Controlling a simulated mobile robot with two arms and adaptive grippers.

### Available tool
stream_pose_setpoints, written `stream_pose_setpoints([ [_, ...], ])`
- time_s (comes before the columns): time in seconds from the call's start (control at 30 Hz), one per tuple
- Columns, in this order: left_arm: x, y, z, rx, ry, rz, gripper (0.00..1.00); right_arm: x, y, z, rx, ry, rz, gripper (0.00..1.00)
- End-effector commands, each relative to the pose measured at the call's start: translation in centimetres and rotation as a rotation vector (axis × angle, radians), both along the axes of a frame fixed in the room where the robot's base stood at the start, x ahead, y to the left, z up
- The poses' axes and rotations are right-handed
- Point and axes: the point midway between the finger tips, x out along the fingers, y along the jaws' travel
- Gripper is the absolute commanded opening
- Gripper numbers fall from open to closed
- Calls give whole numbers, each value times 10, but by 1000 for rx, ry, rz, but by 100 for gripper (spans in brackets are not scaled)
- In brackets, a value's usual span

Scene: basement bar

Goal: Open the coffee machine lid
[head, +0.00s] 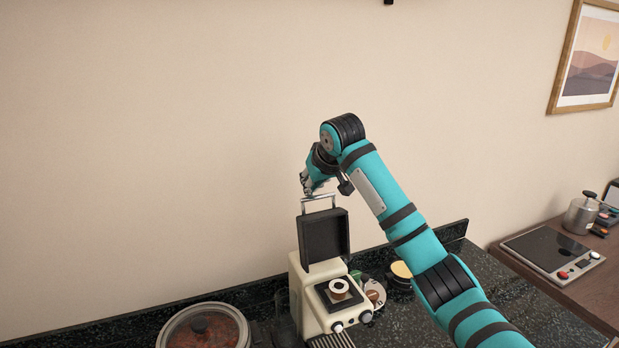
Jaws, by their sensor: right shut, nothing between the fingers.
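The cream coffee machine (309,299) stands on the dark counter against the wall. Its dark lid (324,237) is raised, standing nearly upright at the back of the machine. A metal handle (318,200) sticks up from the lid's top edge. The machine's top is uncovered, with a round brown and white piece (338,287) in a dark square recess. My right gripper (306,192) is at the handle's upper left end, touching or very close to it. It is shut with nothing held; its fingertips are small and partly hidden. My left gripper is not in view.
A glass-lidded pot (203,327) stands left of the machine. A small cup (401,270) and plate are close on its right, under my right arm. A scale (552,248) and metal canister (580,214) stand on the wooden surface at right. The wall is close behind.

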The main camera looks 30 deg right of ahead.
Motion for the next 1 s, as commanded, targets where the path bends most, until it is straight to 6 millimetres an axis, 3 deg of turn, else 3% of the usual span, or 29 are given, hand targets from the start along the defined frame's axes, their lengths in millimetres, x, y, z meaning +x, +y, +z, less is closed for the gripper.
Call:
stream_pose_setpoints([
  [0.4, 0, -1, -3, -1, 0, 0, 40, -2, 0, -2, 0, -8, 0, 0],
  [0.57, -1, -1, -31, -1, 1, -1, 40, -9, -1, -8, -8, -97, -1, 0],
  [0.8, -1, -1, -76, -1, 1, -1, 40, -35, 2, -3, -20, -294, 1, 0],
  [1.0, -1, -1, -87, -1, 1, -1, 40, -51, 3, 5, -22, -371, 1, 0],
])
